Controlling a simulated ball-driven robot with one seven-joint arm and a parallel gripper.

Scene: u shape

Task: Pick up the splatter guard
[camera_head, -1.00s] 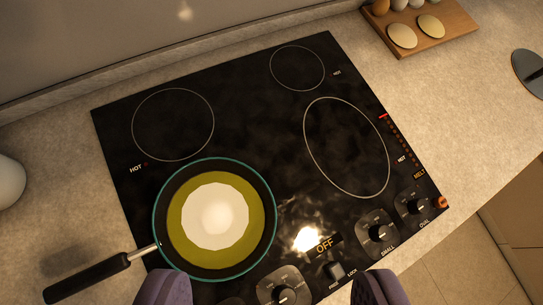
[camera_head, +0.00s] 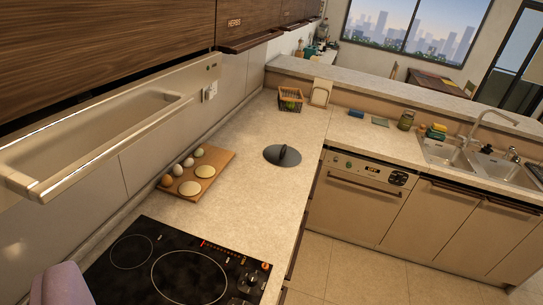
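A dark round disc with a small upright handle, which looks like the splatter guard (camera_head: 282,156), lies flat on the light counter beyond the stove. It is right of the wooden board and near the counter's front edge. One purple finger of my gripper (camera_head: 65,284) shows at the bottom left, beside the stove's left part. The other finger is out of view. The visible finger is well short of the disc, and nothing shows held against it.
A black cooktop (camera_head: 170,270) fills the bottom. A wooden board (camera_head: 220,160) holds several eggs and two flat pale rounds. A basket (camera_head: 290,100) stands in the far corner. A range hood (camera_head: 95,140) overhangs at left. The counter around the disc is clear.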

